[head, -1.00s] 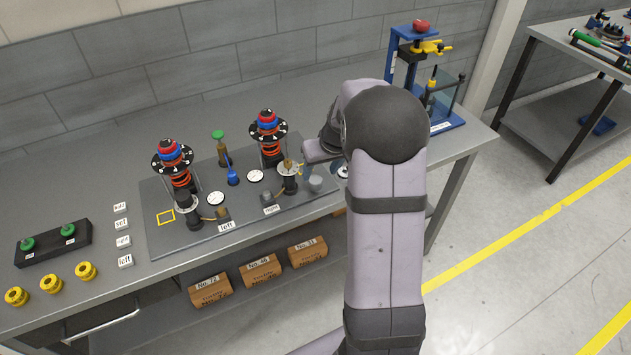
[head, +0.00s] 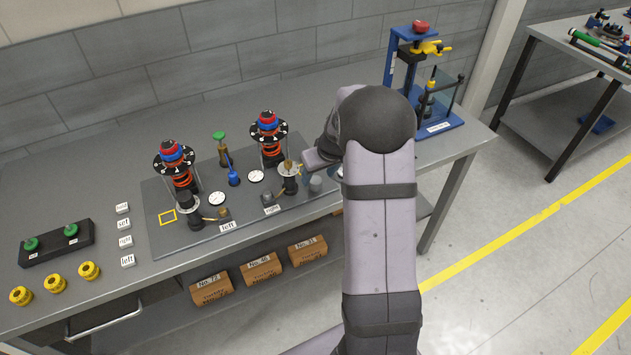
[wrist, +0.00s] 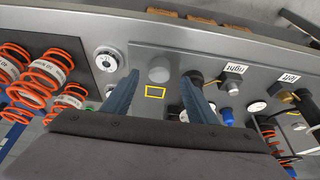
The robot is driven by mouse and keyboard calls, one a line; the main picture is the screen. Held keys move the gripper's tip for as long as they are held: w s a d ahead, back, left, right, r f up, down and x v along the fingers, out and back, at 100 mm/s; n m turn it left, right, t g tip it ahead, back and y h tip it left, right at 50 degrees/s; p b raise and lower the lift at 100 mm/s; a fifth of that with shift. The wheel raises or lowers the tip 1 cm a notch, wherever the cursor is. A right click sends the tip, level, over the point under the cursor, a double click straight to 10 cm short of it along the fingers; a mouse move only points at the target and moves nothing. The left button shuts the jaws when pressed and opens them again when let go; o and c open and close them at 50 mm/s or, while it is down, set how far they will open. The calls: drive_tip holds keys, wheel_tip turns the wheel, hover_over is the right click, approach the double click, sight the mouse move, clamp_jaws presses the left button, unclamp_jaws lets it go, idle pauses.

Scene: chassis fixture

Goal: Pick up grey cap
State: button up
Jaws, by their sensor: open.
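The grey cap (wrist: 158,71) is a small round grey piece standing on the dark board, just past a yellow outlined square (wrist: 155,92) in the wrist view. In the head view the cap (head: 315,184) sits near the board's right end, beside my arm. My gripper (wrist: 159,76) is open, with its two blue fingers apart and nothing between them in contact. In the wrist view the cap appears between the fingertips; how high they are above it is hard to tell. In the head view the fingers are mostly hidden by my arm.
A valve assembly (head: 289,180) with a gauge stands just left of the cap. The table's front edge is close. A blue press (head: 411,70) stands at the back right.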

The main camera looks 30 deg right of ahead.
sight(316, 181)
drive_tip(key=shift+p+x, duration=0.85)
drive_tip(key=shift+x, duration=1.25)
drive_tip(key=shift+c, duration=0.4)
drive_tip(key=c, duration=1)
wheel_tip(316, 181, up, 10)
drive_tip(key=b, duration=0.3)
drive_tip(key=shift+w+a+r+p, duration=0.35)
drive_tip(key=shift+a+r+p, duration=0.85)
drive_tip(key=shift+p, duration=0.5)
drive_tip(key=shift+w+a+r+p, duration=0.35)
drive_tip(key=shift+a+r+p, duration=0.8)
drive_tip(key=shift+p, duration=0.5)
drive_tip(key=shift+w+a+r+p, duration=0.4)
drive_tip(key=shift+a+r+p, duration=0.75)
drive_tip(key=shift+p, duration=0.55)
